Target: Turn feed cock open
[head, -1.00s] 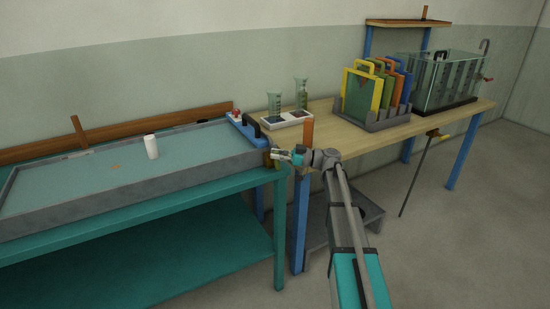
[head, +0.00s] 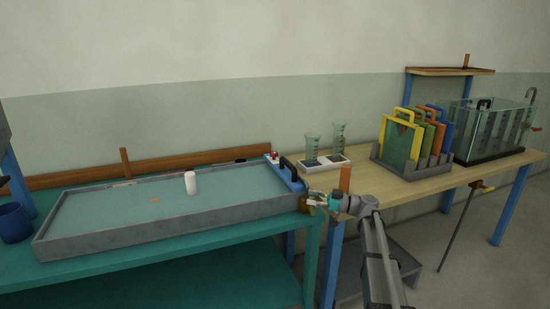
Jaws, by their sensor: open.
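A small brass-brown fitting (head: 304,204), which looks like the feed cock, sits at the right end of the long shallow grey tray (head: 140,238). It is small and dark, and I cannot tell which way its handle is turned. My gripper (head: 313,199) is open right beside the fitting, on its right, with the fingers pointing left toward it. I cannot tell whether the fingers touch it or reach around it. A blue block with a black handle (head: 291,175) stands on the tray end just above.
A white cylinder (head: 190,183) stands in the tray. The wooden table (head: 400,190) holds beakers (head: 312,146), a rack of coloured panels (head: 402,140) and a glass tank (head: 490,128). A blue mug (head: 14,222) is at left.

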